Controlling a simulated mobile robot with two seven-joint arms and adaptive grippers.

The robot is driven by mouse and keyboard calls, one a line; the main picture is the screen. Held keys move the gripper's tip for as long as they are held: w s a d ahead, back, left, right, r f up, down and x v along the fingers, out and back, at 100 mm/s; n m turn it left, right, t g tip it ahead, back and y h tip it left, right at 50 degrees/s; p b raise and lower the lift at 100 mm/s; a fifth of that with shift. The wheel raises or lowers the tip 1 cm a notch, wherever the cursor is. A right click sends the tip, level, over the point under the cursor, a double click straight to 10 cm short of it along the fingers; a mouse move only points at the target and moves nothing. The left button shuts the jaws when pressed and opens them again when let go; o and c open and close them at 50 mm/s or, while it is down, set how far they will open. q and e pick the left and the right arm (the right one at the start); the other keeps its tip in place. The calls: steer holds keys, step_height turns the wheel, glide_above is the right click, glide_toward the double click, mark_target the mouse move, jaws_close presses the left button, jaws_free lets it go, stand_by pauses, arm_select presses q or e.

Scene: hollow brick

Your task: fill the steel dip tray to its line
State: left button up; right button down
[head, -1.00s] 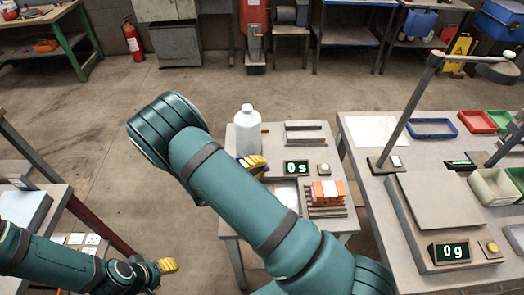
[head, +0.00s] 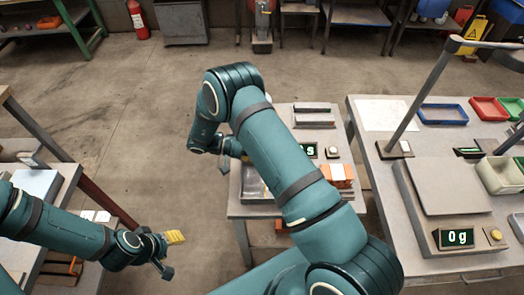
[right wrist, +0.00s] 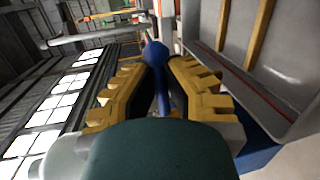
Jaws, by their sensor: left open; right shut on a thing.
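The steel dip tray (head: 246,190) is on the small middle table, partly behind my right arm. In the right wrist view the grey tray (right wrist: 282,75) lies at the right, with a thin red line along its inner wall and two wooden bars. My right gripper (head: 234,160) is beside and above the tray, its tips partly hidden in the head view. In the right wrist view it is shut on a blue thing (right wrist: 157,60) with a rounded end; I cannot tell what it is. The white bottle is mostly or wholly hidden by my arm. My left gripper (head: 170,253) is open and empty.
An orange brick (head: 338,172) and a partly covered timer (head: 309,150) with a button (head: 332,153) are right of the tray. Floor between the tables at left is clear.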

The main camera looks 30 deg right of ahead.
stand_by(0.3)
steer(key=c, duration=1)
jaws_free()
steer(key=v, duration=1.2)
